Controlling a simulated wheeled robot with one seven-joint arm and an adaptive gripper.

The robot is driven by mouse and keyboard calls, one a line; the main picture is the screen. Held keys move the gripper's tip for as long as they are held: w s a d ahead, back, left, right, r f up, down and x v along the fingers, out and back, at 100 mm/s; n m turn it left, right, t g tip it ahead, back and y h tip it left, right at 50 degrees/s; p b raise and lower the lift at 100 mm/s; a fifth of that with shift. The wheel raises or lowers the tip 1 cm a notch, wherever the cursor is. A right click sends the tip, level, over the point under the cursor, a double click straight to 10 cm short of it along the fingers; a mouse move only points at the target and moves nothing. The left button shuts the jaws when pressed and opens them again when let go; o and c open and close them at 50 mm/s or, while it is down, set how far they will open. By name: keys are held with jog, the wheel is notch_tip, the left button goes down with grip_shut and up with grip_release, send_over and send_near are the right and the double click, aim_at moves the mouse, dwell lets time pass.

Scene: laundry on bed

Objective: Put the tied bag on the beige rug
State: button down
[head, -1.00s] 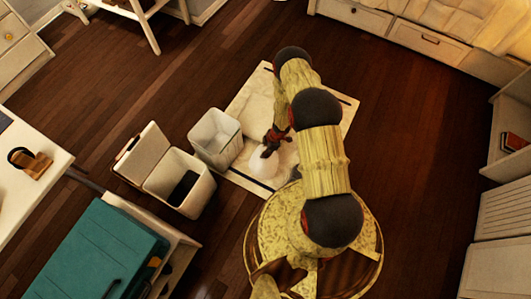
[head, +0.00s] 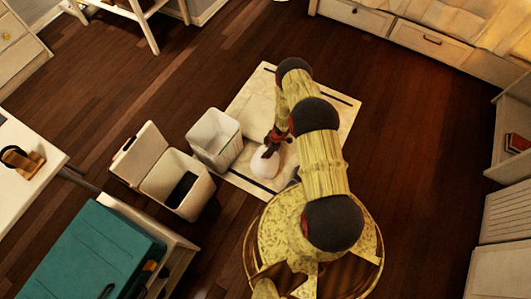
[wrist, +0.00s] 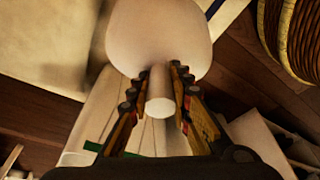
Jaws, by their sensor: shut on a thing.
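The tied bag (head: 265,163) is white and rounded. In the wrist view the bag (wrist: 158,35) has a round body and a short neck. My gripper (head: 271,142) is shut on the bag's neck; in the wrist view its fingers (wrist: 160,90) stand on both sides of that neck. The beige rug (head: 338,112) has dark stripes near its edges and lies on the floor under my arm. In the head view the bag appears over the rug's lower part. I cannot tell whether it touches the rug.
A white open bin (head: 214,140) stands at the rug's left edge. A lidded bin (head: 178,183) with its lid up stands farther left. A teal-topped cabinet (head: 95,250) is at lower left. Much of the rug's upper and right part is clear.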

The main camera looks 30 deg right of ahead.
jog(key=shift+f, duration=0.25)
jog(key=c, duration=1.6)
grip_release()
jog(key=shift+c, duration=0.2)
